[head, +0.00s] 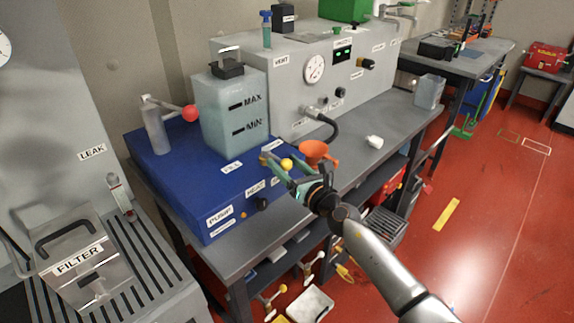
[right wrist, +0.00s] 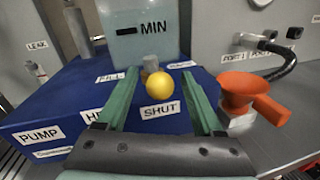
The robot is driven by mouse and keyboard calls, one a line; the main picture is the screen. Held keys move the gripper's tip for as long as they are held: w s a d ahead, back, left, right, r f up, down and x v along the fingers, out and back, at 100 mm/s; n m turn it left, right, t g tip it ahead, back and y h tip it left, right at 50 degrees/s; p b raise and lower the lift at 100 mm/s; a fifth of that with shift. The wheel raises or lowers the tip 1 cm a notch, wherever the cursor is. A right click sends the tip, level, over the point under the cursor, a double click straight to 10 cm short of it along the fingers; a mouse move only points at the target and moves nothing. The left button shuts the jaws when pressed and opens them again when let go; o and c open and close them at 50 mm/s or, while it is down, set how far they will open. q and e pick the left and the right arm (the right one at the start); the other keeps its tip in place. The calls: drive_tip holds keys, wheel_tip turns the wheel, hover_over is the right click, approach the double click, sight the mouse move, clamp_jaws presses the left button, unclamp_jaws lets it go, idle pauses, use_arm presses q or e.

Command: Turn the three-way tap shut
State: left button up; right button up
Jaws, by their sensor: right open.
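The three-way tap is on the blue box (head: 165,190), below the tank. Its yellow ball handle (head: 287,164) also shows in the right wrist view (right wrist: 159,86), with a small tap body (right wrist: 150,64) just behind it. There the ball appears just above the SHUT label (right wrist: 160,110); FILL (right wrist: 110,77) is to the left and a third label (right wrist: 182,65) to the right. My right gripper (right wrist: 160,78) is open, a finger on each side of the ball, with visible gaps. In the head view my right gripper (head: 285,165) partly hides the tap. My left gripper is not in view.
An orange funnel (head: 314,152) stands just right of my right gripper. The tank (head: 233,112) with MAX and MIN marks stands behind the tap. A black hose (head: 325,122) runs from the grey cabinet (head: 290,90). The bench top on the right is mostly clear.

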drive_tip(key=shift+s+d, duration=0.1)
drive_tip(key=shift+s+d+r+p, duration=0.1)
drive_tip(key=shift+s+d+p, duration=0.1)
drive_tip(key=shift+p, duration=0.2)
drive_tip(key=p+v, duration=0.3)
drive_tip(key=v, duration=0.1)
drive_tip(key=shift+s+d+r, duration=0.1)
drive_tip(key=shift+s+r, duration=0.05)
drive_tip(key=shift+s, duration=0.05)
drive_tip(key=v, duration=0.7)
drive_tip(key=shift+f, duration=0.25)
drive_tip(key=shift+s+d, duration=0.1)
